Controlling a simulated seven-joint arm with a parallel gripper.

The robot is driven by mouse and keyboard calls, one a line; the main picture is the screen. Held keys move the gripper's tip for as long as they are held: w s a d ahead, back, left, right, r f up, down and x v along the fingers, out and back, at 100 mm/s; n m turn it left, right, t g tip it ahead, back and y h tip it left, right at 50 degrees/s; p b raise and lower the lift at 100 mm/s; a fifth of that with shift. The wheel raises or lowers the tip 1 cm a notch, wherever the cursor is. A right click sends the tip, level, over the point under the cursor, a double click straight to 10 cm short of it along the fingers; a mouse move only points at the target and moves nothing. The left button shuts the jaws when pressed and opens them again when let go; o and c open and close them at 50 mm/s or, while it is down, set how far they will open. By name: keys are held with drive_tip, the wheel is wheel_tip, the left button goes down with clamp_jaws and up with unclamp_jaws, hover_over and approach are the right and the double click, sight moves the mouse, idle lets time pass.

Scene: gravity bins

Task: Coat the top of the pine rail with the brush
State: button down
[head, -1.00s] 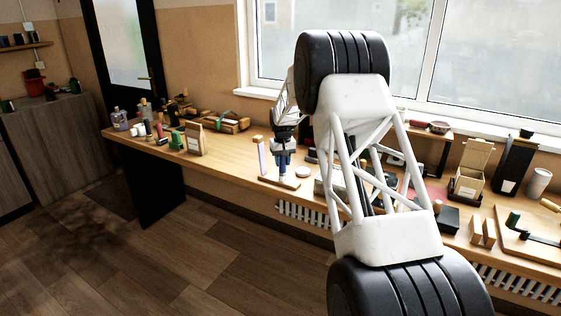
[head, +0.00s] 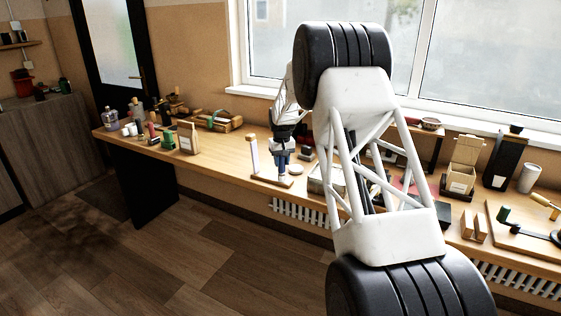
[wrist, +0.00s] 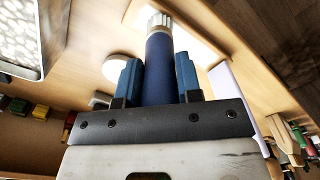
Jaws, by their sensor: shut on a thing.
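My gripper (head: 281,166) points down over the bench at mid-picture. In the wrist view, its blue fingers (wrist: 158,85) are shut on the brush's dark blue handle (wrist: 158,65). A ridged silvery collar (wrist: 159,21) shows beyond the handle; the bristles are hidden. In the head view, a low wooden piece (head: 266,179) with a pale top lies under my gripper. I cannot tell whether it is the pine rail or whether the brush touches it. A tall pale lilac panel (head: 254,157) stands just left of the gripper, with a small wood-coloured block (head: 252,138) at its top.
A round white disc (head: 296,169) and a metal tray (wrist: 22,35) lie close to my gripper. Bottles (head: 109,117), a paper bag (head: 188,138) and a wooden carrier (head: 218,122) stand to the left. My arm hides part of the bench (head: 226,168).

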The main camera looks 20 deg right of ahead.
drive_tip(key=shift+s+d, duration=1)
drive_tip(key=shift+s, duration=0.05)
drive_tip(key=shift+r, duration=2.95)
drive_tip(key=shift+r, duration=1.5)
drive_tip(key=w+a+f, duration=0.1)
drive_tip(key=w+a, duration=0.3)
drive_tip(key=w, duration=0.1)
drive_tip(key=shift+a+f, duration=0.2)
drive_tip(key=shift+a, duration=0.1)
drive_tip(key=shift+f, duration=0.15)
